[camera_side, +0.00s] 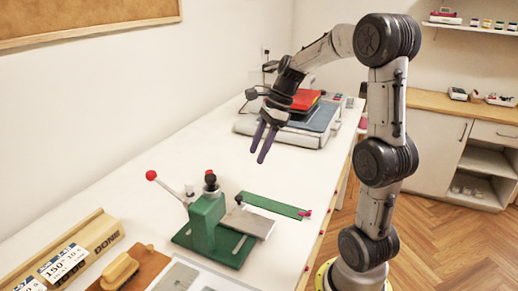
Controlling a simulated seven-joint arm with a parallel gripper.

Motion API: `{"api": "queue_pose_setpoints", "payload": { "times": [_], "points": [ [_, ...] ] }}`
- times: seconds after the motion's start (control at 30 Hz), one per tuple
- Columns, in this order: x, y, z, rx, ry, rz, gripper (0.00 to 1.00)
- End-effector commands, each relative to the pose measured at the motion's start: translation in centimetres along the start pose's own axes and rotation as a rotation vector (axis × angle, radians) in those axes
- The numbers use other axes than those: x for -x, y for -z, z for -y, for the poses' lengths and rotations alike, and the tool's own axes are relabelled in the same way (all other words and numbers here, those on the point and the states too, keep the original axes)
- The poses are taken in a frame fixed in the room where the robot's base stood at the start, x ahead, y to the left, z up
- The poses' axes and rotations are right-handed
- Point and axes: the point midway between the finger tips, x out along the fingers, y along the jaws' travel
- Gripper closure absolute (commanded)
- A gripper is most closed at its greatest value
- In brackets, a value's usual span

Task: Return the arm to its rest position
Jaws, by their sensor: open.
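My gripper (263,143) hangs in the air over the white worktable (150,145). Its two dark purple fingers point down and are apart, with nothing between them. My arm rises at the right of the table and bends over toward the back left. A green hand press (207,222) with red-tipped and black knobs stands on the table in front of and below my gripper, clear of it. Behind the gripper is a flat machine (318,126) with a blue-grey plate and a red item (305,100) on top, partly hidden by my wrist.
A green strip (272,205) extends right of the press. A cabinet (432,140) and a wall shelf (470,27) stand at the back right.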

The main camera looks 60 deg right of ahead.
Motion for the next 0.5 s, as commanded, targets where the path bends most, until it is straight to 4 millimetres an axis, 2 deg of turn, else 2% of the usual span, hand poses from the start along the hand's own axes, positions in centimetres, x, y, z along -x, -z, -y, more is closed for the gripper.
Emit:
{"api": "queue_pose_setpoints", "payload": {
  "times": [0.33,0.43,0.5],
  "points": [
    [0.0,-0.3,-0.1,0.010,-0.003,0.000,0.40],
    [0.4,-2.4,-1.0,0.072,0.010,0.004,0.40],
    [1.2,-4.7,-2.9,0.152,0.027,0.009,0.40]
  ]
}}
